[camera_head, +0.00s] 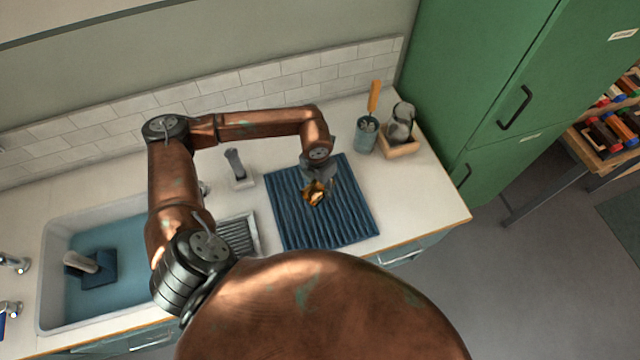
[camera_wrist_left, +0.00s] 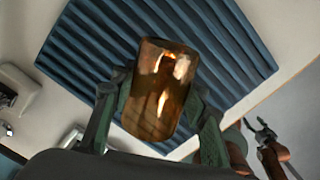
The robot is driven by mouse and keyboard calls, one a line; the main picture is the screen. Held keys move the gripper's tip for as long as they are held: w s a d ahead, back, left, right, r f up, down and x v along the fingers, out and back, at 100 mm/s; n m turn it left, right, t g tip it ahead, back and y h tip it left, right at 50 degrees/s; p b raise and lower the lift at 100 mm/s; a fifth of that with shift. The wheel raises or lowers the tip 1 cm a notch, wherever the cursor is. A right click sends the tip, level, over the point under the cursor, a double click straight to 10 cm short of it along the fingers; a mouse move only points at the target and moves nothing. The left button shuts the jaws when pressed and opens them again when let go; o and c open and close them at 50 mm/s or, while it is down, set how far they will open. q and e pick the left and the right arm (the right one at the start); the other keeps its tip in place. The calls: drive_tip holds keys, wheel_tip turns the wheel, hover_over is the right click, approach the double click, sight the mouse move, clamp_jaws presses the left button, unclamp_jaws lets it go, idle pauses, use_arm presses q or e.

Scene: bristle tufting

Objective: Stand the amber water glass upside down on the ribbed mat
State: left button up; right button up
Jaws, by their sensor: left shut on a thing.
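The amber water glass (camera_head: 317,194) is held by my left gripper (camera_head: 318,182) over the blue ribbed mat (camera_head: 350,222). In the left wrist view the amber glass (camera_wrist_left: 158,90) sits between the two fingers of my left gripper (camera_wrist_left: 157,110), which touch its sides. The ribbed mat (camera_wrist_left: 85,45) lies behind the glass in that view. I cannot tell which end of the glass is its mouth, or whether it touches the mat.
A sink (camera_head: 60,225) with blue water is at the left, beside a small ribbed drainer (camera_head: 238,236). A teal cup with a brush (camera_head: 366,135) and a wooden caddy (camera_head: 402,147) stand right of the mat. A green cabinet (camera_head: 475,80) borders the counter.

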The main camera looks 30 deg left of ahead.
use_arm(q)
drive_tip(key=f, duration=0.1)
drive_tip(key=f+b, duration=0.1)
drive_tip(key=shift+s+f, duration=0.3)
drive_tip(key=shift+w+f+b, duration=0.2)
drive_tip(key=shift+f+b, duration=0.4)
drive_tip(key=shift+f, duration=0.6)
drive_tip(key=shift+s+f+b, duration=0.1)
drive_tip(key=shift+b, duration=0.2)
use_arm(e)
drive_tip(key=w+f, duration=0.3)
drive_tip(key=shift+w, duration=0.25)
drive_tip(key=shift+f, duration=0.1)
